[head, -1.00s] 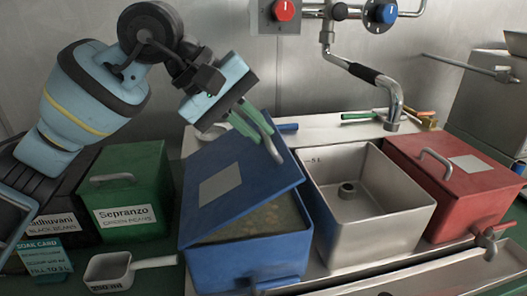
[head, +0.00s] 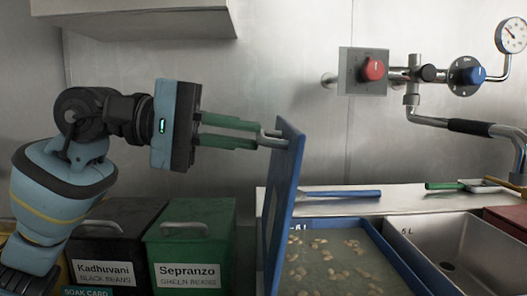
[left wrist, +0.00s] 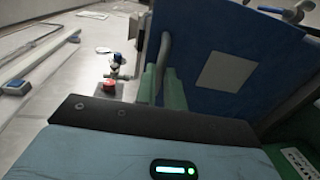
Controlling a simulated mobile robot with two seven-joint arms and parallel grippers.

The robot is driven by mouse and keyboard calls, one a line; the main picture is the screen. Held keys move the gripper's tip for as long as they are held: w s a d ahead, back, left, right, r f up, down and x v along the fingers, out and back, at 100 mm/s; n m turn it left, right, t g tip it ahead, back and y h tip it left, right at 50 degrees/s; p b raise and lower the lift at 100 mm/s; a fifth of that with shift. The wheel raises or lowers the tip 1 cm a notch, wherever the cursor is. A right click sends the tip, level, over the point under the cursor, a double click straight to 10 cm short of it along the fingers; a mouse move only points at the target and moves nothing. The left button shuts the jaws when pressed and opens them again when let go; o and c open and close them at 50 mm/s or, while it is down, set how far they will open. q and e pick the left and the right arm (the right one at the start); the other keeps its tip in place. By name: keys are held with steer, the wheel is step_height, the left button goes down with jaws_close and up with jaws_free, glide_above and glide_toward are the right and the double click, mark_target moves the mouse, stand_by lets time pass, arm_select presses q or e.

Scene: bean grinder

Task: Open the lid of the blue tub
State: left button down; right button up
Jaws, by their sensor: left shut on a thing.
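The blue tub (head: 398,262) is open at the top, and pale beans lie in murky water inside it. Its blue lid (head: 283,190) stands nearly upright at the tub's left side. My left gripper (head: 262,138) is shut on the lid's grey handle (head: 270,140), its green fingers reaching in from the left. The left wrist view shows the lid (left wrist: 228,62) with its pale label and the handle (left wrist: 164,55) at the green fingers. The lid's lower edge is partly out of sight. My right gripper is not in view.
Left of the lid stand a green Sepranzo box (head: 192,248) and a black Kadhuvani box (head: 115,245). Right of the tub is a steel basin (head: 455,240). A blue-handled tool (head: 340,194) lies behind the tub. A tap pipe (head: 450,124) hangs at right.

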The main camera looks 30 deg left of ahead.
arm_select(q)
steer(key=s+a+f, duration=0.1)
steer(key=s+a+f+b, duration=0.1)
steer(key=shift+a+f, duration=0.1)
steer(key=shift+a, duration=0.2)
stand_by(0.4)
steer(key=c, duration=1.5)
jaws_free()
steer(key=shift+w+d, duration=0.1)
